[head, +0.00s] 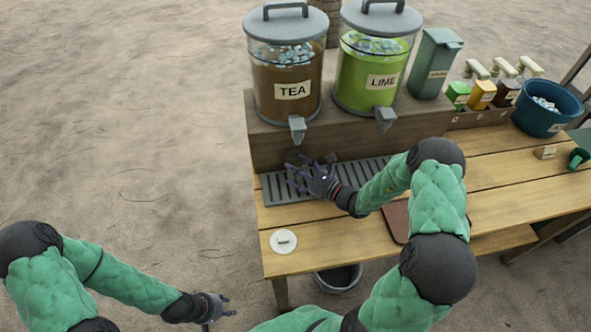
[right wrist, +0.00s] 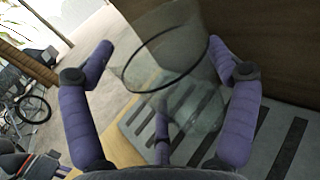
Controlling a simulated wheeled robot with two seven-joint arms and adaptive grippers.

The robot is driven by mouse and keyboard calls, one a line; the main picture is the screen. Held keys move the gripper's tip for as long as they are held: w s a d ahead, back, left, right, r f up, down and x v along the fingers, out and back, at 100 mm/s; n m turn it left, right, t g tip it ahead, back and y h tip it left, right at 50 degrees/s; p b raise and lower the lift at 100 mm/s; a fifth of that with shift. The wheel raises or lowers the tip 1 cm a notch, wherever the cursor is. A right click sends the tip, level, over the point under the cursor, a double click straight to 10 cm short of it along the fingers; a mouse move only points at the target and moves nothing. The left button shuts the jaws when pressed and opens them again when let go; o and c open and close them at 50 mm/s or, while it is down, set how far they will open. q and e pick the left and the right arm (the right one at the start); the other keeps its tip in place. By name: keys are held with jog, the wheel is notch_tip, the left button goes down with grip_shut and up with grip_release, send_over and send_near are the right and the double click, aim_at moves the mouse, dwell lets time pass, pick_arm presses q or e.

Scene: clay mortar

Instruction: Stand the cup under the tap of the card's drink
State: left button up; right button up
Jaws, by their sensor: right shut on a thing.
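The clear cup (right wrist: 180,75) is between the purple fingers of my right gripper (right wrist: 165,105), which is shut on it. In the head view my right gripper (head: 312,172) is over the left part of the grey slotted drip tray (head: 360,170), below and slightly right of the tea tap (head: 297,128). The cup is faint there, and I cannot tell whether it touches the tray. The tea dispenser (head: 292,91) is brown; the lime dispenser (head: 382,82) is green with its own tap (head: 385,118). My left gripper (head: 222,306) is open and empty, off the table. I cannot make out a drink card.
A white disc (head: 283,241) with a small piece lies at the table's front left. A brown flat thing (head: 397,222) is partly behind my right arm. Bottles (head: 483,93), a grey-green bin (head: 434,62) and a blue ice bucket (head: 547,108) stand right. A grey bucket (head: 339,278) is below.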

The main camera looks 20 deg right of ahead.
jog(key=o, duration=1.1)
jog(key=shift+f, duration=0.1)
jog(key=shift+r, duration=0.2)
jog(key=p+v, duration=0.2)
jog(key=v, duration=0.8)
jog(key=shift+s+d+r+p, duration=0.1)
jog(key=shift+s+d+p, duration=0.1)
jog(key=shift+p, duration=0.2)
jog(key=shift+v, duration=0.8)
jog(key=shift+a, duration=0.15)
